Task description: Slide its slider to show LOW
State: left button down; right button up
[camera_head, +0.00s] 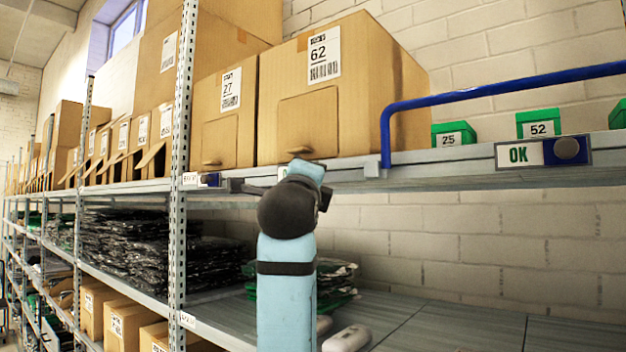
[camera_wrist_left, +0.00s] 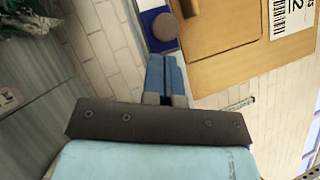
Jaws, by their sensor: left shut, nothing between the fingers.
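My left gripper (camera_head: 308,168) is raised to the shelf edge below the box marked 62 (camera_head: 322,105). Its blue fingers are shut and empty in the left wrist view (camera_wrist_left: 165,72). Just beyond the fingertips there is a slider label with a round grey knob (camera_wrist_left: 164,27) on a blue ground. I cannot tell whether the fingers touch the knob. In the head view my gripper and wrist hide most of this label; a white bit with green lettering (camera_head: 283,173) shows at its left. My right gripper is not in view.
Another label on the shelf edge reads OK (camera_head: 518,155), with its grey knob at the right. A small label (camera_head: 200,180) sits by the upright post. A blue rail (camera_head: 480,93) crosses the right bay. Green boxes (camera_head: 454,134) stand behind it. Dark packs lie below.

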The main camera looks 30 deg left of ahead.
pick_arm(q)
jog(key=shift+w+a+r, duration=0.1)
jog(key=shift+a+r, duration=0.15)
jog(key=shift+a, duration=0.35)
jog(key=a, duration=0.2)
jog(key=a+p, duration=0.1)
jog(key=a, duration=0.2)
jog(key=shift+w+a, duration=0.2)
jog(key=shift+a, duration=0.05)
jog(key=shift+w+f, duration=0.1)
